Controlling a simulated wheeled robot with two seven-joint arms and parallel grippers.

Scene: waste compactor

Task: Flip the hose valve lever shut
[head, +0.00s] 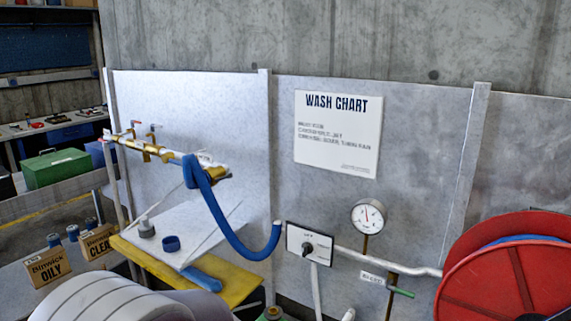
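A brass pipe with valve fittings (155,150) runs along the grey panel at the left. Two small handles stand up from it, a red one (134,123) and a bluish one (154,126). A blue hose (222,222) hangs from the pipe's right end, by a small white tag, and curves to the panel's middle. A green lever (400,292) sticks out to the right, low on the pipe under the gauge, beside a white tag. I cannot tell for certain which handle is the hose valve lever.
A black knob on a white plate (296,235) and a round gauge (368,217) are at the right of centre. A red hose reel (508,270) fills the lower right. A yellow-edged shelf (150,262) juts out below the pipe. A green box (56,168) stands left.

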